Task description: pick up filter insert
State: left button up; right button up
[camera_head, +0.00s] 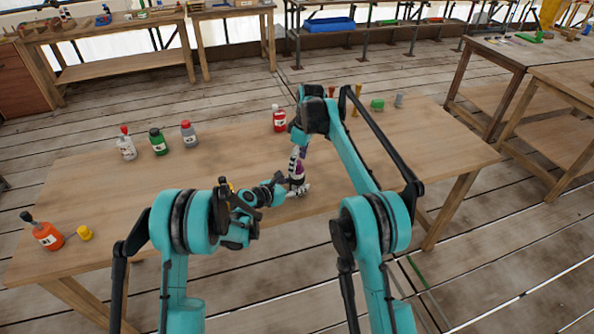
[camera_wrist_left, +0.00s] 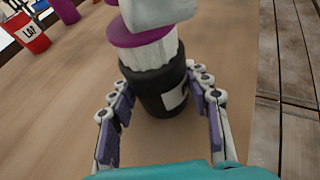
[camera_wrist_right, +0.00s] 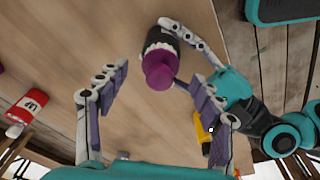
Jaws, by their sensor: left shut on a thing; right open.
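A black bottle with a white label (camera_wrist_left: 176,97) stands between the fingers of my left gripper (camera_wrist_left: 158,84), which is shut on it. A white pleated piece (camera_wrist_left: 150,55), perhaps the filter insert, shows above the black body, under a purple top (camera_wrist_left: 140,31). In the right wrist view the purple top (camera_wrist_right: 160,72) faces my camera. My right gripper (camera_wrist_right: 157,80) is open, its fingers spread on either side of the purple top. In the head view both grippers meet near the table's front edge, where the bottle (camera_head: 297,170) is partly hidden.
A red bottle (camera_head: 279,120) stands just behind my grippers. White (camera_head: 126,148), green (camera_head: 158,143) and grey (camera_head: 188,134) bottles stand at the back left of the table. An orange bottle (camera_head: 46,236) and yellow piece (camera_head: 85,233) are at front left. The table's middle left is clear.

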jog(key=shift+w+a+f, duration=0.1)
jog(key=shift+a+f, duration=0.05)
jog(key=shift+f, duration=1.1)
jog(key=c, duration=1)
notch_tip(320, 180, up, 10)
jog(key=shift+r, duration=0.1)
pick_arm(q)
jog(key=o, duration=1.3)
